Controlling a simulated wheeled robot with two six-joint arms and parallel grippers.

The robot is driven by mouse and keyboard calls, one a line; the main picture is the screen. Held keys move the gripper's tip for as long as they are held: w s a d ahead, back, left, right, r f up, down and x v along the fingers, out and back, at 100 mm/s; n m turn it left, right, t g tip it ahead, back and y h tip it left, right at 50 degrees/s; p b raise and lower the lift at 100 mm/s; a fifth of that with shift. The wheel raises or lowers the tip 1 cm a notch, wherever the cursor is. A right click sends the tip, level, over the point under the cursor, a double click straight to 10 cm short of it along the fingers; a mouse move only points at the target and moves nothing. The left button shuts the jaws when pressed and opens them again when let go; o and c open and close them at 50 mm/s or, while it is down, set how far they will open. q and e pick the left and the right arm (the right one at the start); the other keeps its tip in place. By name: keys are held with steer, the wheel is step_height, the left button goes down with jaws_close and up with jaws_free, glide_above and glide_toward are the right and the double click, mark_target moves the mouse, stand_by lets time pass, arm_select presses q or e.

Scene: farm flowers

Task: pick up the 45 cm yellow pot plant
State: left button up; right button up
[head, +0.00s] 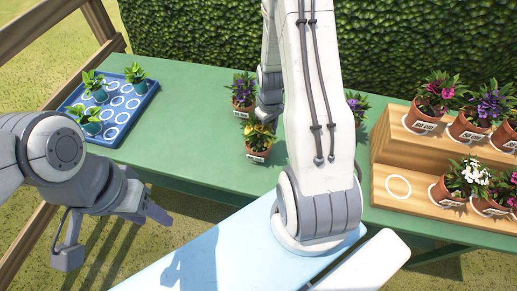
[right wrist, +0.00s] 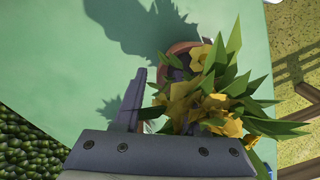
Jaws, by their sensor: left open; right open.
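The yellow pot plant (head: 258,138), yellow flowers in a terracotta pot with a white label, stands upright on the green table's front half. In the right wrist view its yellow flowers and leaves (right wrist: 212,100) fill the right of the picture, with part of its pot behind them. My right gripper (head: 268,105) is just above and beside the plant; its jaws are open. One finger shows left of the flowers in the right wrist view; the foliage hides the other. I cannot tell whether it touches the leaves. My left gripper (head: 112,234) is open and empty, off the table's front edge.
Purple-flowered pots (head: 243,92) (head: 357,106) stand behind, partly hidden by my right arm. A blue tray (head: 124,117) with several green plants is at left. A wooden stepped stand (head: 408,190) with several flower pots and one empty white ring is at right. A hedge (head: 200,30) borders the back.

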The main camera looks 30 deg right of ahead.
steer(key=shift+f, duration=0.2)
jaws_close()
stand_by(1.3)
